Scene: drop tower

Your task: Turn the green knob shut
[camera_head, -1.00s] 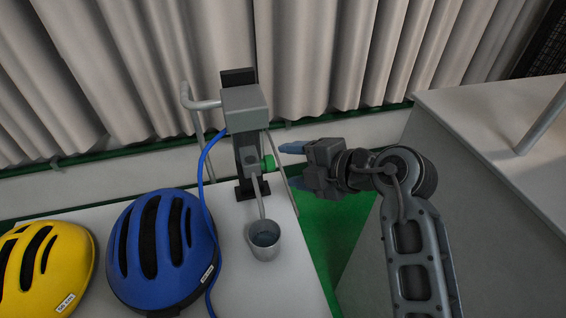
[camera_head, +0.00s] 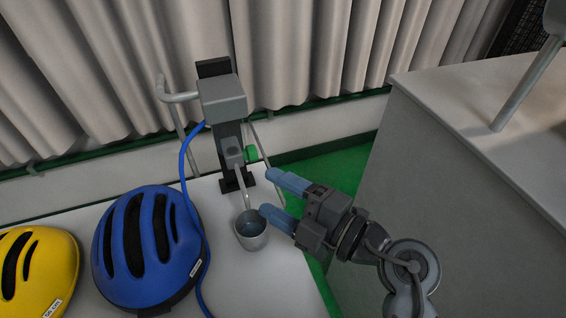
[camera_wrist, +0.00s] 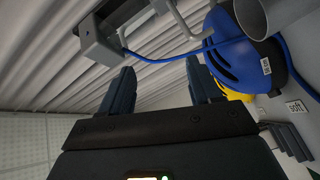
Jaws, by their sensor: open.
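The green knob (camera_head: 251,153) is on the right side of a grey tap body (camera_head: 231,152) on a dark upright stand, below a grey box (camera_head: 222,98). My gripper (camera_head: 270,193) is open and empty, its two blue-grey fingers pointing left. Its upper fingertip is below and right of the knob, apart from it in the picture. Its lower fingertip is by the rim of the metal cup (camera_head: 251,238) under the spout; I cannot tell whether they touch. In the wrist view my gripper (camera_wrist: 160,75) shows open fingers with nothing between them; the knob is not visible there.
A blue helmet (camera_head: 150,245) and a yellow helmet (camera_head: 38,270) lie on the white table (camera_head: 290,285), left of the cup. A blue hose (camera_head: 184,160) runs from the stand past the blue helmet. A grey counter (camera_head: 440,180) stands at the right. Curtains hang behind.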

